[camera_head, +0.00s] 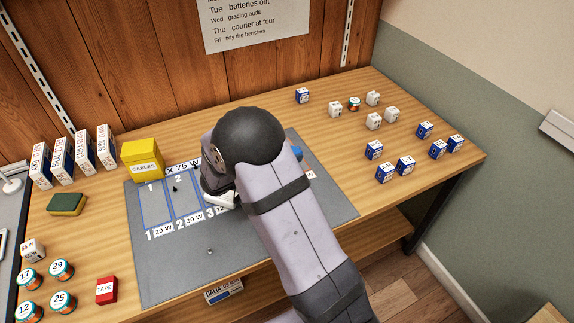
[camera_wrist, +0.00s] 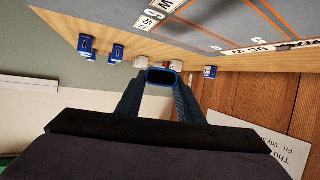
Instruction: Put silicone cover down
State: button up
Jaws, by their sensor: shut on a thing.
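My gripper (camera_wrist: 161,86) shows in the wrist view with its two dark fingers closed in around a small dark piece with a blue rim, which looks like the silicone cover (camera_wrist: 161,75). The cover is held at the fingertips, seen nearly end-on, in front of the bench's far part. In the head view my arm hides the fingers. A bit of blue, likely the cover (camera_head: 297,152), shows just right of my wrist, over or near the grey mat. I cannot tell whether it touches the mat.
The grey mat (camera_head: 180,265) has numbered, wattage-labelled lanes. A yellow cables box (camera_head: 141,160) stands at its back left, a red tape box (camera_head: 106,291) left of it. Several blue-and-white boxes (camera_head: 374,150) and white cubes (camera_head: 373,121) stand on the right. Bare wood lies between them and the mat.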

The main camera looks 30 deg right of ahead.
jog(key=shift+r, duration=1.25)
